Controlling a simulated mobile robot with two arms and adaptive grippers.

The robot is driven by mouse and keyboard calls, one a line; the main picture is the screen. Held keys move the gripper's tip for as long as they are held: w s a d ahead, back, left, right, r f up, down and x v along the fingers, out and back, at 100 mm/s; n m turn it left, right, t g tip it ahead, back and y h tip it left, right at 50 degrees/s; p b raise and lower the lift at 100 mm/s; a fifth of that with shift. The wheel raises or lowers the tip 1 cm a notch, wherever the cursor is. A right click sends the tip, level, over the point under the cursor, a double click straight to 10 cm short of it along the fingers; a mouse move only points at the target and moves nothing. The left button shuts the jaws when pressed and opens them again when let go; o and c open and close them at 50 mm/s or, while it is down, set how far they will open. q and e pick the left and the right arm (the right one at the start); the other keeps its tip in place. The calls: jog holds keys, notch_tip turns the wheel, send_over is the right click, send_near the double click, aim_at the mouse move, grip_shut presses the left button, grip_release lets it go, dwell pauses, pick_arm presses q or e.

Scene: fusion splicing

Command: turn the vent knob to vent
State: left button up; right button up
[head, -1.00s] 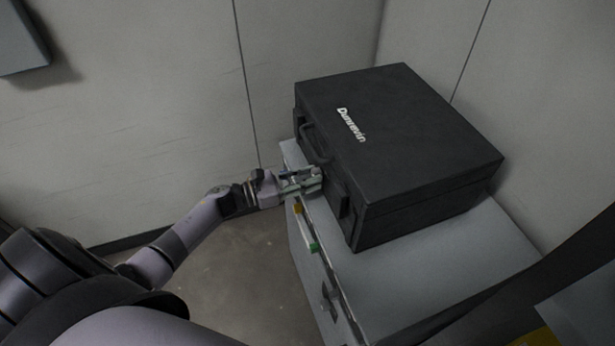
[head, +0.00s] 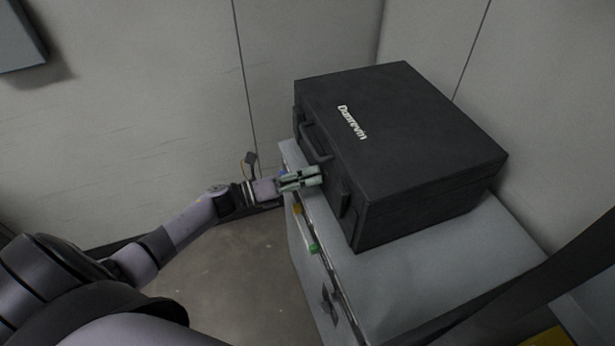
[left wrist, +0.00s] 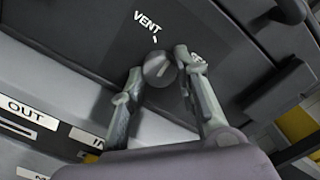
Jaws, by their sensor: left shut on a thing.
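The vent knob (left wrist: 159,70) is a small round dark grey knob on the front of the black case (head: 400,150). White "VENT" lettering (left wrist: 147,22) with a short tick mark is beside it in the left wrist view. My left gripper (head: 318,176) is at the case front, just below the handle. In the left wrist view its two fingers (left wrist: 160,72) are on either side of the knob, shut on it. In the head view the fingers hide the knob. My right gripper is not in view.
The case stands on a grey cabinet (head: 440,270) in a wall corner. A carry handle (head: 314,143) and a latch (head: 345,198) are close to the gripper. Labels reading "OUT" (left wrist: 33,113) and "IN" show on the cabinet front. Open floor lies to the left.

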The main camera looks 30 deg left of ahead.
pick_arm(q)
jog(key=n, duration=0.4)
jog(key=shift+n, duration=0.3)
jog(key=shift+n+p, duration=0.35)
jog(key=shift+n, duration=1.35)
jog(key=o, duration=1.2)
jog(key=shift+c, duration=0.2)
jog(key=v, duration=1.2)
